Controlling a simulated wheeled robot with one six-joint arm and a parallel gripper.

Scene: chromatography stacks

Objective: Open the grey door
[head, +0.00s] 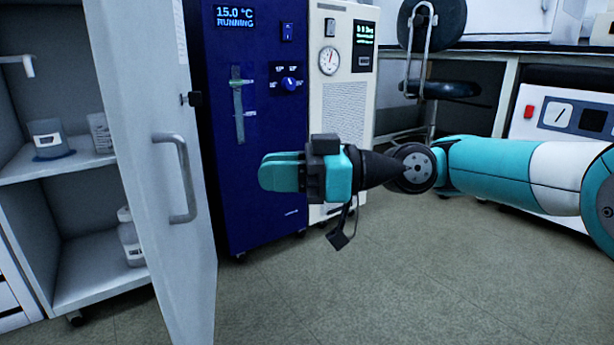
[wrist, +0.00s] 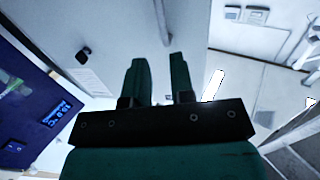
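The grey door (head: 150,230) stands ajar in the head view, swung out from a grey cabinet whose shelves show to its left. It carries a grey bar handle (head: 184,178) and a black latch piece near its far edge. My gripper (head: 268,172) is to the right of the handle, apart from it in the picture, pointing left toward the door. In the wrist view my gripper's two fingers (wrist: 158,68) are parted with nothing seen gripped between them. The door's pale face (wrist: 115,30) lies beyond them, and a thin grey bar, apparently the handle (wrist: 162,22), shows past the fingertips.
A blue unit (head: 258,195) with a lit display stands behind my gripper, with a cream unit (head: 345,110) beside it. A stool (head: 440,88) stands further back. Bottles (head: 130,238) sit inside the cabinet. The floor in front is clear.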

